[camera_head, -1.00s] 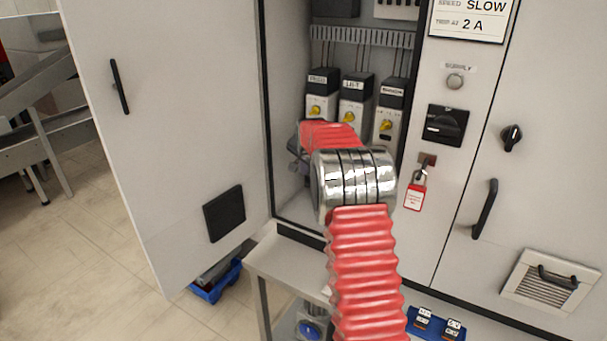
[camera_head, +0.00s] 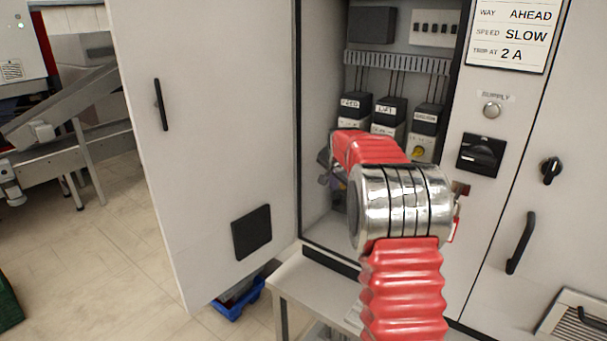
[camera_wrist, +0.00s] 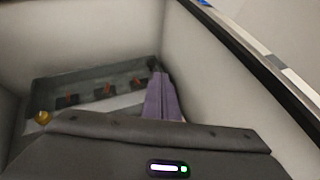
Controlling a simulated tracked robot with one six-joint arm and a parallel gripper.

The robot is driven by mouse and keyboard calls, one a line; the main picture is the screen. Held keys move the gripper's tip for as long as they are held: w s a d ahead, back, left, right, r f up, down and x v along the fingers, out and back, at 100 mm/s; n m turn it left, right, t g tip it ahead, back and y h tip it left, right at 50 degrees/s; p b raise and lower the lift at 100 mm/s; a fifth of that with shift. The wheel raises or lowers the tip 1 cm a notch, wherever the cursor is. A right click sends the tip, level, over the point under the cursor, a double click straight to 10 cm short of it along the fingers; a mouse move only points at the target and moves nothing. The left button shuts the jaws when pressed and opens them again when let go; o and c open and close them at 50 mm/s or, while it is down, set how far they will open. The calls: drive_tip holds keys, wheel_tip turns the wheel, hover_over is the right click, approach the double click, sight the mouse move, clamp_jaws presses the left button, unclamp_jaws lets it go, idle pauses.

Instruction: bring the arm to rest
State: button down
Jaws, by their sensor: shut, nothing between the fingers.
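My gripper (camera_wrist: 160,76) points into the open cabinet in the wrist view. Its purple fingers are together, with nothing held between them. In the head view my red-sleeved arm with its shiny metal joint reaches up and forward into the cabinet opening. Only a small grey part of my gripper (camera_head: 326,166) shows there, left of the sleeve; the rest is hidden. The open cabinet (camera_head: 323,120) has a row of labelled modules (camera_head: 389,113) inside, partly covered by my arm.
The cabinet door (camera_head: 210,150) stands open on the left. A grey shelf (camera_head: 300,283) juts out below the opening. A blue crate (camera_head: 240,300) is on the floor.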

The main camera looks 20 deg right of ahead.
drive_tip(key=s+a+f+n+g+y, duration=0.1)
drive_tip(key=s+a+f+n, duration=0.15)
drive_tip(key=s, duration=0.25)
drive_tip(key=s+a+f+n+g, duration=0.1)
drive_tip(key=s+a+f+n, duration=0.1)
drive_tip(key=s+a+f, duration=0.15)
drive_tip(key=s+a+r+n, duration=0.3)
drive_tip(key=s+a, duration=0.5)
drive_tip(key=s, duration=0.4)
drive_tip(key=s+a+r+n+y, duration=0.1)
drive_tip(key=s+a+r+n, duration=0.2)
drive_tip(key=s+a, duration=0.5)
drive_tip(key=s+a+r+n+t, duration=0.1)
drive_tip(key=s+a+r+n, duration=0.2)
drive_tip(key=s+a, duration=0.5)
drive_tip(key=s, duration=0.9)
drive_tip(key=shift+a+y, duration=0.2)
drive_tip(key=shift+y, duration=0.2)
drive_tip(key=c, duration=2.5)
unclamp_jaws()
drive_tip(key=shift+w, duration=0.1)
